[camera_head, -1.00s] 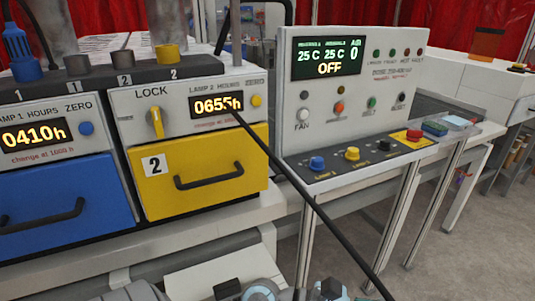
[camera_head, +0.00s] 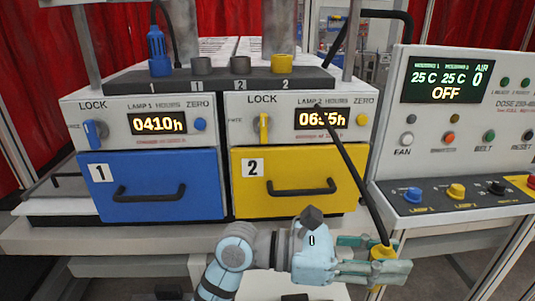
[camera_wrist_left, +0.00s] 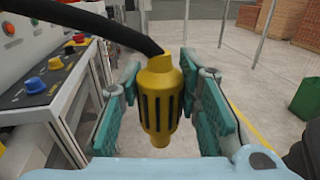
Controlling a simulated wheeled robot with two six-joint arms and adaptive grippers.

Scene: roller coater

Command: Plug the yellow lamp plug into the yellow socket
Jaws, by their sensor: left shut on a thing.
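The yellow lamp plug (camera_head: 382,254) is between the fingers of my left gripper (camera_head: 375,258), which is shut on it in front of the control panel. In the left wrist view the plug (camera_wrist_left: 160,98) is yellow with dark slots, upright, between the teal finger pads; a black cable leaves its top. In the head view this cable runs up past the lamp 2 display. The yellow socket (camera_head: 282,63) is at the right end of the dark strip on top of the machine, apart from the plug and empty. My right gripper is not in view.
A blue plug (camera_head: 157,52) stands in the strip's left end. Two grey sockets (camera_head: 240,65) lie between. Below are the blue drawer (camera_head: 150,205) and yellow drawer (camera_head: 262,205) with black handles. The control panel (camera_head: 440,120) rises at the right. The cable crosses the machine's right side.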

